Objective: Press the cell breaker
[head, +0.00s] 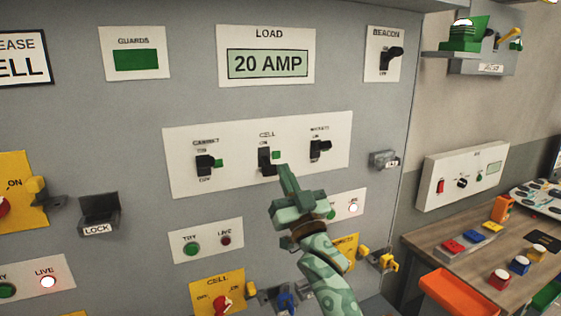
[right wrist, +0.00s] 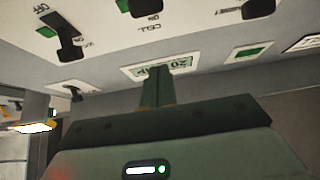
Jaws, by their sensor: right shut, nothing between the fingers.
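The cell breaker (head: 265,161) is a black toggle labelled CELL, in the middle of a white breaker panel (head: 182,182), with a green indicator at its right. It also shows at the top of the right wrist view (right wrist: 146,8), cut by the edge. My right gripper (head: 284,172) is shut and empty, its narrow fingertips pointing up just right of and below the cell breaker. In the right wrist view the shut fingers (right wrist: 158,78) stand below the breaker in the picture. I cannot tell whether they touch the panel. My left gripper is out of view.
The cabinet breaker (head: 205,164) is left of the cell breaker and the sockets breaker (head: 320,149) right. The load display (head: 267,64) reads 20 AMP above. A lock holder (head: 99,214) and yellow cell switch plate (head: 217,292) are lower. A workbench (head: 450,244) stands right.

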